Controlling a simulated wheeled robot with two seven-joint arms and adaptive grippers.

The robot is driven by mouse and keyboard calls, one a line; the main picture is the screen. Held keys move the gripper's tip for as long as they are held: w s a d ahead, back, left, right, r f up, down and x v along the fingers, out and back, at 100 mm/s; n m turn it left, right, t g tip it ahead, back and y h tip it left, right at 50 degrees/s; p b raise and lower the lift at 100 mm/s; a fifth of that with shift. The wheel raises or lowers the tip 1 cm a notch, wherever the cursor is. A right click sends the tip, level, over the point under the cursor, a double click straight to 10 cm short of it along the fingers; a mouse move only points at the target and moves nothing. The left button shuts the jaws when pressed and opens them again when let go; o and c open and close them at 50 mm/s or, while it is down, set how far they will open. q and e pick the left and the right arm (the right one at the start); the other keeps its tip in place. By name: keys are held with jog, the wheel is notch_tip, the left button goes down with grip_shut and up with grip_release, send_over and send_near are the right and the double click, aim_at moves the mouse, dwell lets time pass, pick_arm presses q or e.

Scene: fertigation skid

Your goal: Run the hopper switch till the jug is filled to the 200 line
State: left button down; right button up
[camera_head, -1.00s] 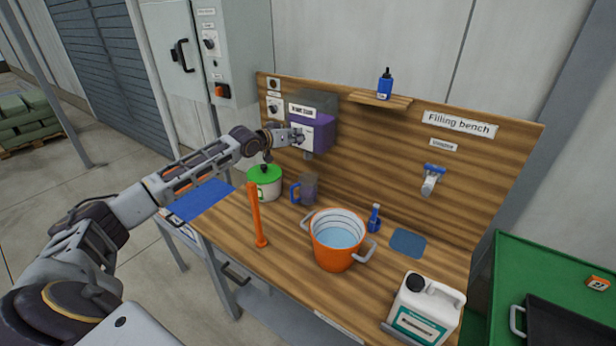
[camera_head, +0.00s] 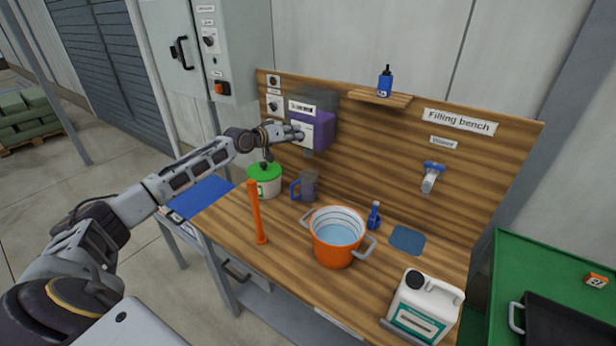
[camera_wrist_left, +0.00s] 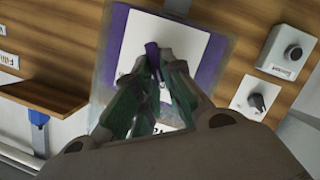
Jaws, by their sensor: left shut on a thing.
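The purple hopper (camera_head: 318,130) with a grey see-through top hangs on the bench's wooden back panel. In the left wrist view its white front plate (camera_wrist_left: 145,30) carries a small dark switch (camera_wrist_left: 152,52). My left gripper (camera_head: 297,134) is at this plate; in the left wrist view its fingertips (camera_wrist_left: 161,68) are shut on the switch and partly hide it. The jug (camera_head: 310,184) with a blue handle stands upright on the bench below the hopper's spout (camera_head: 308,153). It looks grey inside; its level and 200 line are too small to read. My right gripper is not in view.
A green-lidded pot (camera_head: 264,181) stands left of the jug. An orange upright bar (camera_head: 257,215), an orange bucket (camera_head: 336,250) of water, a small blue bottle (camera_head: 374,216) and a white canister (camera_head: 425,303) stand on the bench.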

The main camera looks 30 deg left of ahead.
pick_arm(q)
jog(key=shift+f, duration=0.45)
jog(key=shift+f+n+h+b, duration=0.15)
jog(key=shift+n+h+b, duration=0.15)
jog(key=shift+n+b, duration=0.55)
jog(key=c, duration=1.4)
grip_release()
jog(key=shift+a+r+m, duration=0.1)
jog(key=shift+r+m, duration=0.1)
jog(key=shift+m, duration=0.05)
jog(key=shift+c, duration=0.2)
jog(key=shift+r, duration=0.1)
jog(key=shift+s+a+r, duration=0.15)
jog(key=shift+s, duration=0.05)
jog(key=v, duration=0.6)
jog(key=shift+s+a, duration=0.2)
jog(key=shift+s, duration=0.15)
